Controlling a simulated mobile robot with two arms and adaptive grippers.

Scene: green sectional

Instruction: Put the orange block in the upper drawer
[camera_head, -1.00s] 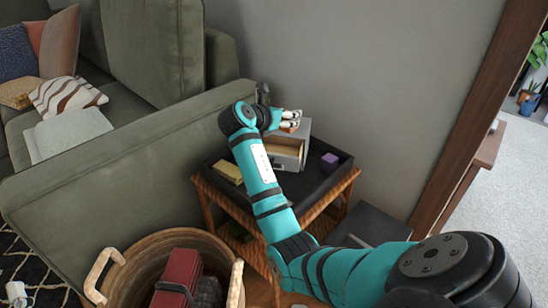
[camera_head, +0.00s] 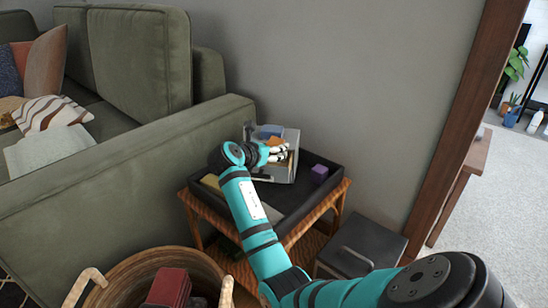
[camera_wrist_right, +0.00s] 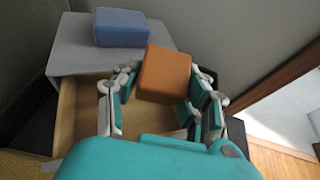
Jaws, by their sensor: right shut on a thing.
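The orange block (camera_head: 274,141) is between the fingers of my right gripper (camera_head: 278,152), which is shut on it. The right wrist view shows the orange block (camera_wrist_right: 164,73) tilted between the fingers. A small grey drawer cabinet (camera_head: 292,137) stands on the side table. Its drawer is open, and the pale wooden inside (camera_wrist_right: 75,115) shows below and left of the block in the wrist view. The block appears above the drawer, by the cabinet top's front edge; the exact height is unclear. My gripper covers part of the drawer. My left gripper is not in view.
A blue block (camera_wrist_right: 121,28) lies on the cabinet top. A purple block (camera_head: 319,172) and a partly hidden yellow block (camera_head: 212,182) are in the black tray (camera_head: 290,215). The sofa arm (camera_head: 130,165) borders the table at left; a wall stands behind. A wicker basket (camera_head: 125,275) is in front.

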